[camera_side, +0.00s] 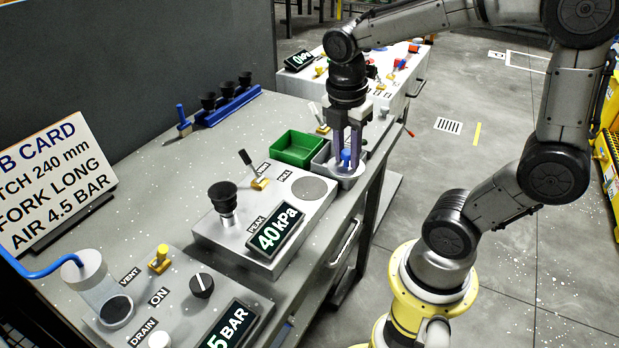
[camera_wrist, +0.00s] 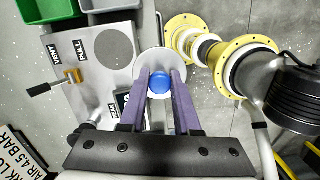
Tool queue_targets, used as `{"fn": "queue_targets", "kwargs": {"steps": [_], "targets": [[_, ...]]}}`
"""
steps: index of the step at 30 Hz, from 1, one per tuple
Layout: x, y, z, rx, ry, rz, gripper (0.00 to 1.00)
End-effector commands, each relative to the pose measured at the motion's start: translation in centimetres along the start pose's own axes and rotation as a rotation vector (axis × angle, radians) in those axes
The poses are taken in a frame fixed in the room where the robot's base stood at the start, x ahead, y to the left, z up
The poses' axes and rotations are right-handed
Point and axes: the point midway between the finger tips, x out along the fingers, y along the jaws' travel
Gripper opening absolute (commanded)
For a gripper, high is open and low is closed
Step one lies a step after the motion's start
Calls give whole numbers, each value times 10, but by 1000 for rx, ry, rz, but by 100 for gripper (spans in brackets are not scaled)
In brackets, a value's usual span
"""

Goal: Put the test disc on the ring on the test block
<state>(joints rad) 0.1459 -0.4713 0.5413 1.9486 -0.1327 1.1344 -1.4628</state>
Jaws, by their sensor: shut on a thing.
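My gripper (camera_side: 347,145) is shut on the blue knob (camera_wrist: 160,82) of the test disc, a pale round plate (camera_wrist: 149,62). The disc also shows in the side view (camera_side: 349,174), below the fingertips and near the bins. The test block (camera_side: 237,240) is a light grey box with a 40 kPa display. Its ring, a flat grey circle (camera_side: 310,189) beside the word PULL, is uncovered. In the wrist view the ring (camera_wrist: 114,49) lies up and left of the held disc, apart from it. The disc's underside is hidden.
A green bin (camera_side: 286,157) and a grey bin (camera_side: 318,164) stand behind the block. The block carries a black suction cup (camera_side: 222,193) and a yellow-based lever (camera_side: 259,184). A second panel with a knob (camera_side: 202,285) is nearer the camera. The bench's right edge drops to the floor.

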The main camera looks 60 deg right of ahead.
Motion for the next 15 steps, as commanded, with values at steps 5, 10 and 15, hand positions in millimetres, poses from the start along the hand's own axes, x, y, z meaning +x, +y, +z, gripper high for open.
{"fn": "queue_targets", "kwargs": {"steps": [5,10,15], "targets": [[19,41,1,1,0,-4,0],[47,69,-1,-1,0,-5,0],[66,87,-2,-2,-1,0,0]]}}
